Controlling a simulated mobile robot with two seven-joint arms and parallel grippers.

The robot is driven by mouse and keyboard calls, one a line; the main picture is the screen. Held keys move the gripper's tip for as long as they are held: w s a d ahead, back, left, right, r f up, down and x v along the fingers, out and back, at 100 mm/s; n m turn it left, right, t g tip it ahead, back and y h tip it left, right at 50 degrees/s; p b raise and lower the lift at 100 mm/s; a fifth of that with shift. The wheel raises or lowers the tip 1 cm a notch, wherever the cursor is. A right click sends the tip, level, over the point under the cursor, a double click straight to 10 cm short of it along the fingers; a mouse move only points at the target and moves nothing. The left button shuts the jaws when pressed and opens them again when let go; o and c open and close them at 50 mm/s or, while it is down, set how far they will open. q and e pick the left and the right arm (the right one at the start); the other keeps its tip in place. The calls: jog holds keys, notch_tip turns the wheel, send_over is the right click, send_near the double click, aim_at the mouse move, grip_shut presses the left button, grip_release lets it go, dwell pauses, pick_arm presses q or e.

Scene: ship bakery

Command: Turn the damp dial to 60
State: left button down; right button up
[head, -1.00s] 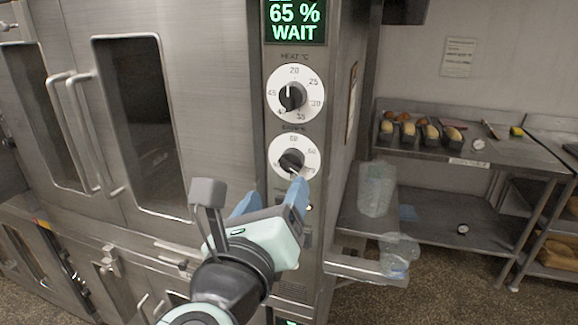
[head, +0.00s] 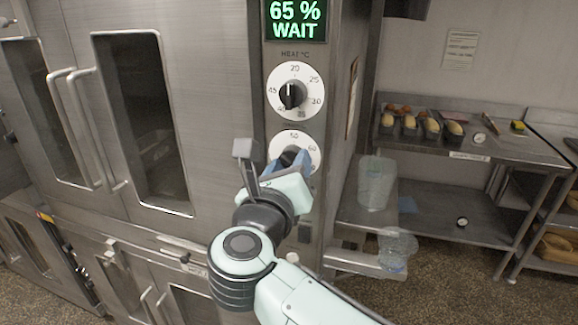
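The damp dial (head: 309,140) is the lower white dial on the oven's steel control column, with a dark knob (head: 288,156) at its middle. The figures 50 and 60 show on its upper part; its lower part and the knob's pointer are hidden by my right gripper. My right gripper (head: 277,163) is at the dial from below, its blue fingers apart, one left and one right of the knob. I cannot tell whether they touch it. The display (head: 296,19) above reads 65 % WAIT. My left gripper is not in view.
The heat dial (head: 304,82) sits just above. Oven doors with long handles (head: 75,130) fill the left. On the right, a clear plastic container (head: 376,184) and a clear tub (head: 397,250) stand near a steel table (head: 500,150) with filled loaf tins (head: 431,127).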

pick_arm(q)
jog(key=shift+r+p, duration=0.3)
pick_arm(e)
jog(key=shift+n, duration=0.3)
jog(key=shift+c, duration=0.4)
jog(key=shift+r+n+p, duration=0.15)
jog(key=shift+n+p, duration=0.35)
jog(key=shift+n, duration=0.1)
jog(key=n+p, duration=0.2)
jog(key=n, duration=0.1)
jog(key=shift+r+p, duration=0.1)
jog(key=shift+p, duration=0.25)
jog(key=n+p, duration=0.3)
jog(key=n, duration=0.1)
jog(key=shift+g, duration=0.3)
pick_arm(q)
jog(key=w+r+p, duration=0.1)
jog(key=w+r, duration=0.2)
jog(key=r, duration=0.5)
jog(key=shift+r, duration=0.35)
pick_arm(e)
jog(key=shift+n, duration=1.3)
jog(key=o, duration=1.1)
jog(key=shift+c, duration=0.2)
